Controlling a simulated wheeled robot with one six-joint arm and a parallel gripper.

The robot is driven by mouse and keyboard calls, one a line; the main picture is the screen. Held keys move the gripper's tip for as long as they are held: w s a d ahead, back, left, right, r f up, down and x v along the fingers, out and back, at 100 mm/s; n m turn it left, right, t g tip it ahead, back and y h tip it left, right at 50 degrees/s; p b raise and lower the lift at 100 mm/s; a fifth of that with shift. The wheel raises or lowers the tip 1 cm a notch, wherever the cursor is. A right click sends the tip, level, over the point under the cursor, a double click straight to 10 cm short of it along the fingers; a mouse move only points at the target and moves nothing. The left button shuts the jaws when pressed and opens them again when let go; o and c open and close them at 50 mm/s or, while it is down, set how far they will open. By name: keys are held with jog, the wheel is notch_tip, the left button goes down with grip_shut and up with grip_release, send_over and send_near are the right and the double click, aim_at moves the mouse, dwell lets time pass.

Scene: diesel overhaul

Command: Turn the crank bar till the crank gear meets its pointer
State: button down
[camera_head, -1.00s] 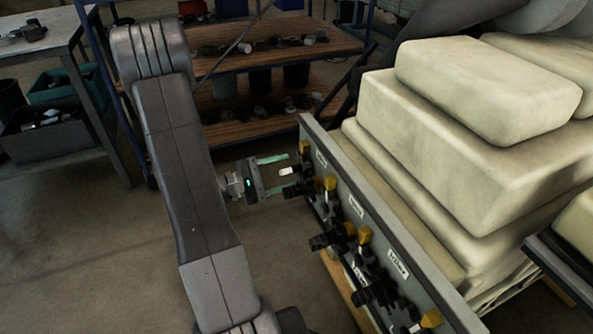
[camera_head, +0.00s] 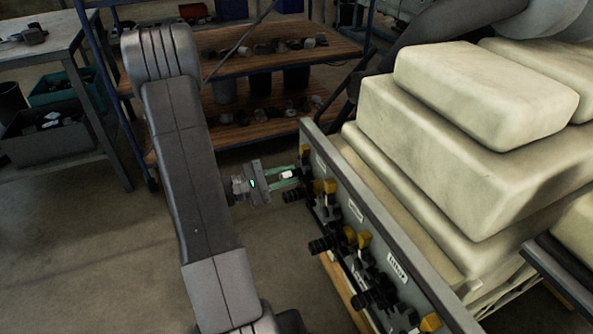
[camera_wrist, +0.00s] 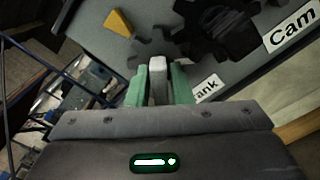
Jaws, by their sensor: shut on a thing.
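My gripper (camera_wrist: 160,88) has its green fingers closed on the pale end of the crank bar (camera_wrist: 158,66), in front of the panel. In the head view my gripper (camera_head: 285,176) reaches the panel's far end, with the white bar tip (camera_head: 287,174) between its fingers. A dark toothed gear (camera_wrist: 146,50), seemingly the crank gear, lies behind the fingers and is partly hidden. A yellow wedge pointer (camera_wrist: 118,22) sits up and left of it, apart from the gear's visible teeth. A mark on the gear cannot be made out. The label ending "ank" (camera_wrist: 207,88) is partly covered.
A larger dark gear (camera_wrist: 222,28) stands by the "Cam" label (camera_wrist: 292,37). Several dark knobs and yellow pieces run along the grey panel (camera_head: 427,291) toward the near right. Pale stacked blocks (camera_head: 440,150) rise behind it. A wooden shelf rack (camera_head: 235,130) stands at the back.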

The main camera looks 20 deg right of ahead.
jog(key=shift+r+n+p, duration=0.2)
jog(key=shift+n+p, duration=0.65)
jog(key=shift+n, duration=0.25)
jog(key=shift+f+n, duration=0.2)
jog(key=shift+n, duration=0.2)
jog(key=shift+r+n+p, duration=0.25)
jog(key=shift+n+p, duration=0.15)
jog(key=shift+p, duration=0.35)
jog(key=shift+n+p, duration=0.9)
jog(key=shift+n, duration=0.2)
jog(key=shift+f+n, duration=0.3)
jog(key=shift+r, duration=0.1)
